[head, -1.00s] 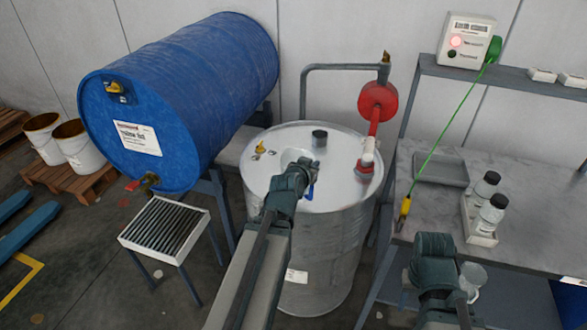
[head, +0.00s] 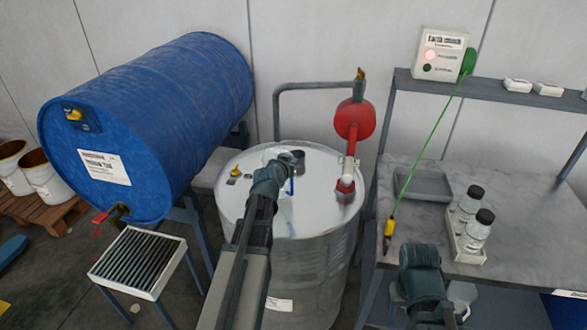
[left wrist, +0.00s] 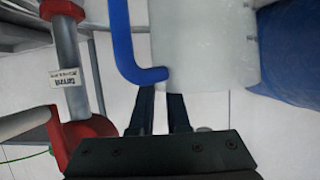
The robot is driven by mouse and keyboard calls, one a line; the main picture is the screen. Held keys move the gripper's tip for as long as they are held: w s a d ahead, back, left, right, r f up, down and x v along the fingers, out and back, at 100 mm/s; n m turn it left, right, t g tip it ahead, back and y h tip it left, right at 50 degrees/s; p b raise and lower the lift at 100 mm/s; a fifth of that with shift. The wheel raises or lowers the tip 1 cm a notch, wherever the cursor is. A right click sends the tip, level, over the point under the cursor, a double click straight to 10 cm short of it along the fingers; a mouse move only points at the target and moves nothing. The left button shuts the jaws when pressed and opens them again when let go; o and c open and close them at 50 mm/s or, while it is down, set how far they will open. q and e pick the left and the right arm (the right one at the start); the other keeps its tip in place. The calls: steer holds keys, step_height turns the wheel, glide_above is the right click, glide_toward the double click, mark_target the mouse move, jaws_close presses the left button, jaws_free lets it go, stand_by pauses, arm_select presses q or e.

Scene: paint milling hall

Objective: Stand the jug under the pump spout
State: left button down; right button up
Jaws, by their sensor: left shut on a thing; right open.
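My left gripper (head: 268,178) is shut on the jug, above the top of the steel drum (head: 312,195). In the left wrist view the jug (left wrist: 207,45) is whitish and translucent with a blue handle (left wrist: 122,45), beyond the fingers (left wrist: 162,112). In the head view my gripper hides much of the jug; its blue handle (head: 291,186) shows. I cannot tell whether it touches the drum top. The red pump (head: 354,118) stands on the drum's right side. Its grey bent spout pipe (head: 310,86) runs left and down behind the drum top. My right gripper (head: 420,252) is open at the bench's front.
A blue drum (head: 150,115) lies on a stand at left, with a grated stand (head: 138,262) below its tap. The bench (head: 520,230) at right holds a tray (head: 424,184) and bottles (head: 472,215). A green cable (head: 428,150) runs from the control box (head: 441,52) to a yellow clamp.

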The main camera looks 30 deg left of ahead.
arm_select(q)
steer(key=f+b, duration=0.3)
steer(key=shift+w+a+f+b, duration=0.25)
steer(key=shift+w+f+b, duration=0.1)
steer(key=shift+w+f, duration=0.05)
steer(key=shift+d+r, duration=0.1)
steer(key=shift+r, duration=0.05)
steer(key=c, duration=0.9)
jaws_free()
